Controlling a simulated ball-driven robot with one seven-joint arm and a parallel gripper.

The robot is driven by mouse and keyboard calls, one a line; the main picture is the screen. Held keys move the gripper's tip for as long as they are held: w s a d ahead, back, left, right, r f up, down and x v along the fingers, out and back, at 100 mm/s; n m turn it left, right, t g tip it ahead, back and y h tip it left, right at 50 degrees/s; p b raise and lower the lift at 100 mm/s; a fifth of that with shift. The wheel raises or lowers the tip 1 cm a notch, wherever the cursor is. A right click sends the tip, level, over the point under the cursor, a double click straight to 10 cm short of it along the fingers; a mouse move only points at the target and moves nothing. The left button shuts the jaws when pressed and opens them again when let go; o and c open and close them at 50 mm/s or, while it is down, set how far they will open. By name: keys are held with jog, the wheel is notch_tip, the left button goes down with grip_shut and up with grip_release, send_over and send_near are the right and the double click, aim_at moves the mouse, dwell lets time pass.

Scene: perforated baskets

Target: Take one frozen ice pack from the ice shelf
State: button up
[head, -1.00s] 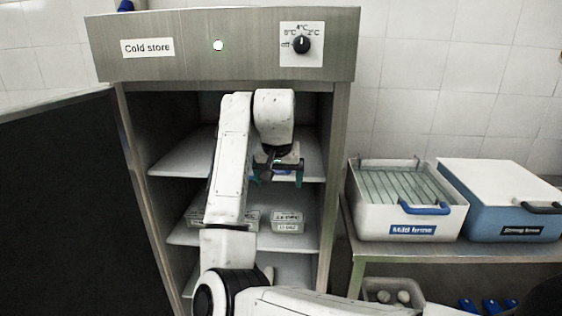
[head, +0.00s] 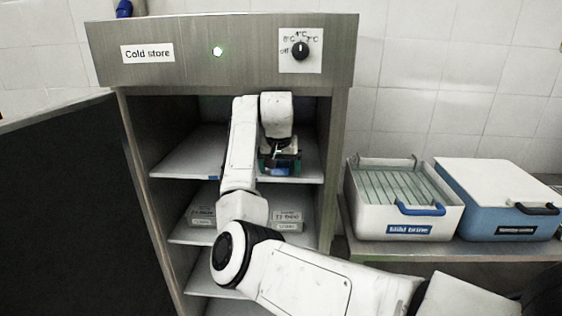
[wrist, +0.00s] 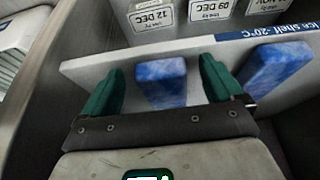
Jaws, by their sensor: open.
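My gripper (head: 280,160) reaches into the open cold store above its upper shelf (head: 185,160). Its two green fingers are apart and show in the wrist view (wrist: 161,70). A blue ice pack (wrist: 162,84) lies between the fingers, with a gap visible on both sides. A second blue ice pack (wrist: 275,67) lies right of the right finger. A blue label reading "Ice shelf" (wrist: 262,37) is on the shelf edge. In the head view the packs are mostly hidden by my gripper and arm.
Date-labelled boxes (head: 286,217) sit on the shelf below. The open cabinet door (head: 70,200) is at the left. A mild brine box (head: 408,231) and a blue box (head: 500,229) stand on a bench at the right.

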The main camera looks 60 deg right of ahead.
jog(key=c, duration=1.2)
jog(key=shift+c, duration=0.4)
jog(key=shift+r+b, duration=0.2)
jog(key=shift+b, duration=0.25)
